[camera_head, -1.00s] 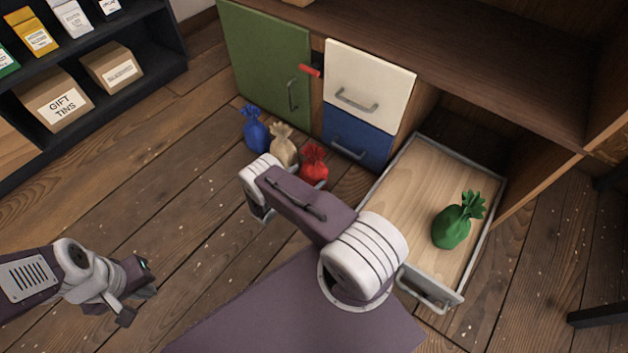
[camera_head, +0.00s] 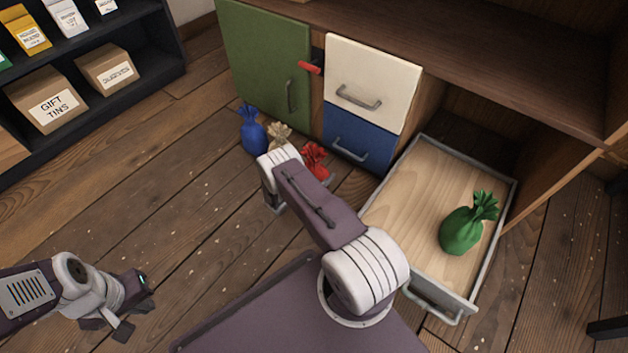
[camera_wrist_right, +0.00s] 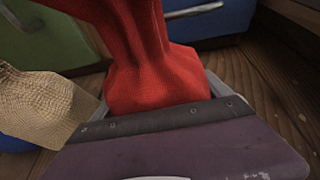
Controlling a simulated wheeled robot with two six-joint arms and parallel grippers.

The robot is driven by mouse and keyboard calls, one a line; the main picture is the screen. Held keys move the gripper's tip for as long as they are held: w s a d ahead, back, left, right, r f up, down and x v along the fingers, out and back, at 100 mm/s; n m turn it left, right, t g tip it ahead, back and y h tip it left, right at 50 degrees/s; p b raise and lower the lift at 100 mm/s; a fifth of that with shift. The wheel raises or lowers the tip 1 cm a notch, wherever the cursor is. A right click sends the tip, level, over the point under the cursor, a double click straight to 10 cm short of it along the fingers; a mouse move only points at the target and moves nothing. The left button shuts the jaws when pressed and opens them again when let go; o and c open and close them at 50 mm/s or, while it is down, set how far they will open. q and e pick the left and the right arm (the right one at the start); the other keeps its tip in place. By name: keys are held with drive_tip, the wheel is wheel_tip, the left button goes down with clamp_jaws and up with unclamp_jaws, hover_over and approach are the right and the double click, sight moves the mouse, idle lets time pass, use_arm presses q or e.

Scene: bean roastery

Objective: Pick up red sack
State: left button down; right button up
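The red sack (camera_head: 314,160) stands on the floor in front of the cabinet, partly hidden by my right arm. In the right wrist view the red sack (camera_wrist_right: 160,75) fills the middle, close against my right gripper (camera_wrist_right: 157,105). Grey finger edges show on both sides of its lower part. Whether they press on it I cannot tell. My left gripper (camera_head: 137,308) is open and empty over the floor at the lower left.
A beige sack (camera_head: 279,136) and a blue sack (camera_head: 253,133) stand left of the red one. The beige sack (camera_wrist_right: 42,105) is close to my right gripper. A green sack (camera_head: 462,230) lies in the open drawer (camera_head: 410,205). The floor at left is clear.

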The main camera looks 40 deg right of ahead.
drive_tip(key=c, duration=1)
drive_tip(key=shift+c, duration=0.2)
drive_tip(key=shift+r, duration=0.1)
drive_tip(key=shift+r+p, duration=0.55)
drive_tip(key=shift+p, duration=0.1)
wheel_tip(320, 180, up, 4)
drive_tip(key=p, duration=0.3)
drive_tip(key=shift+f, duration=0.2)
drive_tip(key=s+d+r+p, duration=0.3)
drive_tip(key=s+r+p, duration=0.3)
drive_tip(key=s+p, duration=0.4)
drive_tip(key=shift+s, duration=0.65)
